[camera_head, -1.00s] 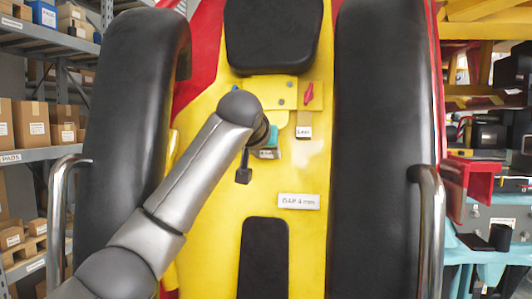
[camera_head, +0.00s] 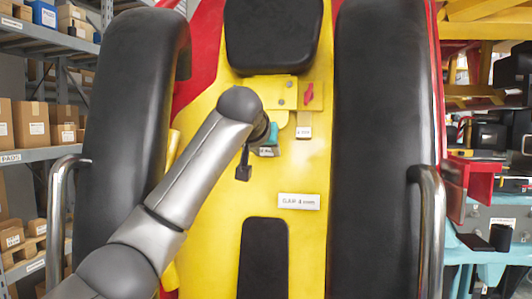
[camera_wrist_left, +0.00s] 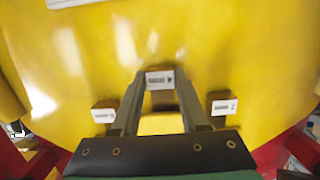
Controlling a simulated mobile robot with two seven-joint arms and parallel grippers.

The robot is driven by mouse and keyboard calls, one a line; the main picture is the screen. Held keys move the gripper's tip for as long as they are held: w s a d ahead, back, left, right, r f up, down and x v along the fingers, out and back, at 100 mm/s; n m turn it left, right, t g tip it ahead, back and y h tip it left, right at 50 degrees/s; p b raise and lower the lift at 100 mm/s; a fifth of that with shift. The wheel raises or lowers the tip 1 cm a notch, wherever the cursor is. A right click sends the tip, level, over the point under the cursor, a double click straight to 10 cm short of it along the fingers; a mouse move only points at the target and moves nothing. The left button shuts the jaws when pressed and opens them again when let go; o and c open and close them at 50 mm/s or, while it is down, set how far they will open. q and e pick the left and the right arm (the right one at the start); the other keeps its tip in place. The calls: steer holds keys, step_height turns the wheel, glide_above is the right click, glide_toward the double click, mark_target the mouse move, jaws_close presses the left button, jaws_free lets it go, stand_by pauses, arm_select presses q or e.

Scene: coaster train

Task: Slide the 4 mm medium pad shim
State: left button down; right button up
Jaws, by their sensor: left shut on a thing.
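My left gripper (camera_wrist_left: 160,88) is shut on a small shim, whose white label (camera_wrist_left: 160,77) seems to read 4. In the head view the left arm's end hides most of the gripper; a labelled shim end (camera_head: 267,151) shows beside a teal piece (camera_head: 272,134). Another labelled shim (camera_head: 304,131) hangs below the yellow plate (camera_head: 272,90); its label seems to read 2. In the wrist view one labelled shim sits on the left (camera_wrist_left: 105,112) and one on the right (camera_wrist_left: 223,107), apart from the fingers. My right gripper is not in view.
A red knob (camera_head: 308,94) sits on the plate's right part. A white gap label (camera_head: 299,201) lies on the yellow seat shell (camera_head: 310,230). Black side bolsters (camera_head: 132,110) and (camera_head: 377,130) flank it, with grab bars (camera_head: 56,215) and (camera_head: 431,215).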

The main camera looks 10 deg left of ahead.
arm_select(q)
steer(key=shift+w+r, duration=0.2)
steer(key=shift+r, duration=0.75)
steer(key=shift+w+r, duration=0.15)
steer(key=shift+r, duration=0.8)
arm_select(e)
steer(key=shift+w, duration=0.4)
arm_select(q)
steer(key=c, duration=0.9)
jaws_free()
steer(key=o, duration=0.5)
steer(key=shift+f, duration=0.1)
steer(key=shift+f, duration=0.1)
steer(key=b+v, duration=0.6)
steer(key=v, duration=0.9)
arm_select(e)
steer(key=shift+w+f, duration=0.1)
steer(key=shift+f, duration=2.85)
arm_select(q)
steer(key=shift+s, duration=0.15)
